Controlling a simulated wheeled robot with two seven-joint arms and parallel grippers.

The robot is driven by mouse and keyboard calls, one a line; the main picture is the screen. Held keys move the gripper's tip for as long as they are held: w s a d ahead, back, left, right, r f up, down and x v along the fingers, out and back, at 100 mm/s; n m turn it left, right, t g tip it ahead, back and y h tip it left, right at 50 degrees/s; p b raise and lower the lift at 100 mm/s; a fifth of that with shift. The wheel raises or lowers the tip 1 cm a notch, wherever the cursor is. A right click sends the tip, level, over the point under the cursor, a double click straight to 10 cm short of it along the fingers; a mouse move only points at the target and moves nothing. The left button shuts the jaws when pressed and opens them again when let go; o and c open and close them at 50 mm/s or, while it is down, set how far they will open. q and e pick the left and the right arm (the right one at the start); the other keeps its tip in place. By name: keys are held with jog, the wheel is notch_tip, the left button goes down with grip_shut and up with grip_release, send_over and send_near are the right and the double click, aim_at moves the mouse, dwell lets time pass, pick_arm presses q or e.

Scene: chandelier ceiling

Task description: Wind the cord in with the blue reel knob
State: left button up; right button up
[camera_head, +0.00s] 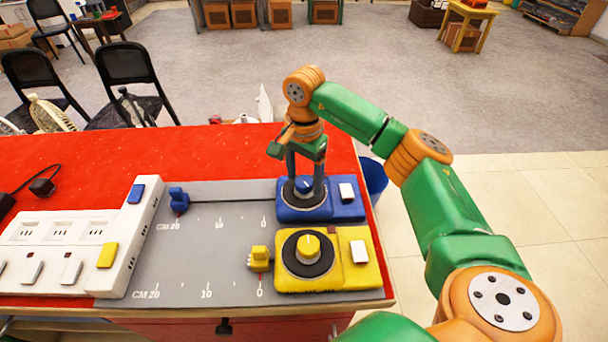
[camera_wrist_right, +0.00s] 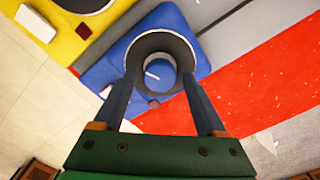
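The blue reel unit (camera_head: 341,211) sits at the right end of a grey scale board, with a round dark dial and a blue knob (camera_head: 304,186) on top. My right gripper (camera_head: 305,190) points down over it, its two fingers apart on either side of the knob. The wrist view shows the fingers (camera_wrist_right: 161,80) spread over the dial with the knob (camera_wrist_right: 160,73) between; I see no clear contact. A dark cord (camera_head: 230,201) runs left from the blue reel to a blue slider (camera_head: 179,200) near the 20 mark. My left gripper is not in view.
A yellow reel unit (camera_head: 355,274) stands just in front of the blue one, with a yellow slider (camera_head: 260,258) near its 0 mark. A white power strip (camera_head: 128,255) lies left of the board (camera_head: 205,270). The red tabletop (camera_head: 240,150) is clear behind.

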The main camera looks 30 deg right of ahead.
grip_shut()
